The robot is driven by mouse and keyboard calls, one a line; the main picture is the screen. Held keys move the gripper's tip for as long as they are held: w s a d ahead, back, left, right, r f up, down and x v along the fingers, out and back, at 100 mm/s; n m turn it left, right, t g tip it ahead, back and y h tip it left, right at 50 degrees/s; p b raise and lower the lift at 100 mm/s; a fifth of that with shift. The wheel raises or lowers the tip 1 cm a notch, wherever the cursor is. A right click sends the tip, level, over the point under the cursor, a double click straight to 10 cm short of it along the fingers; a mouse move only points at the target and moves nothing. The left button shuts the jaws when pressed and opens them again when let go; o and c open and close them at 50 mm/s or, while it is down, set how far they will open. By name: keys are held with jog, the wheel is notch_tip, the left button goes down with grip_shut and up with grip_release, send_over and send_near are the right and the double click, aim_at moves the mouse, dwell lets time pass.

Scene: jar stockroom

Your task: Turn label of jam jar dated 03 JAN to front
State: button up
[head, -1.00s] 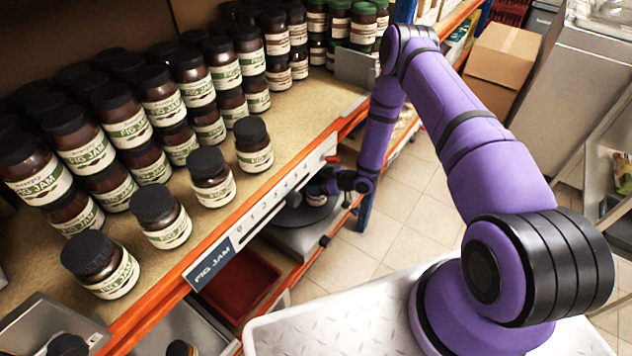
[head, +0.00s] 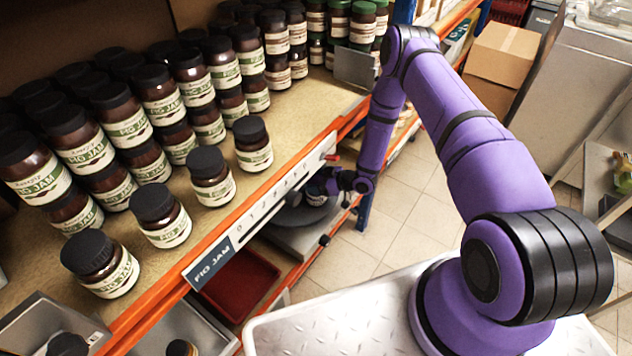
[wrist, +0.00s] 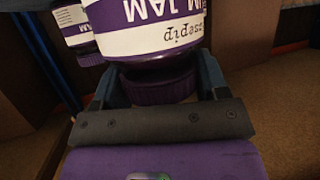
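In the wrist view a plum jam jar (wrist: 150,38) with a purple lid (wrist: 158,88) and white-and-purple label appears upside down. Part of its label faces the camera; no date is readable. My gripper (wrist: 160,80) has one finger on each side of the lid, and both appear to touch it. In the head view my gripper (head: 340,182) is small, low beside the shelf's front edge, over a jar (head: 316,199) that is mostly hidden. A second purple-labelled jar (wrist: 76,28) stands to the left in the wrist view.
Fig jam jars crowd the upper shelf (head: 285,115), with several along its front, including the nearest jar (head: 100,263). An orange shelf edge (head: 150,312) runs beside my arm. A red tray (head: 240,285) lies below. A cardboard box (head: 503,55) stands beyond the clear tiled floor (head: 400,200).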

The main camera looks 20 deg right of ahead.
jog(key=o, duration=0.4)
jog(key=v, duration=1)
jog(key=shift+s+d, duration=0.2)
jog(key=shift+d, duration=0.1)
jog(key=shift+o, duration=0.2)
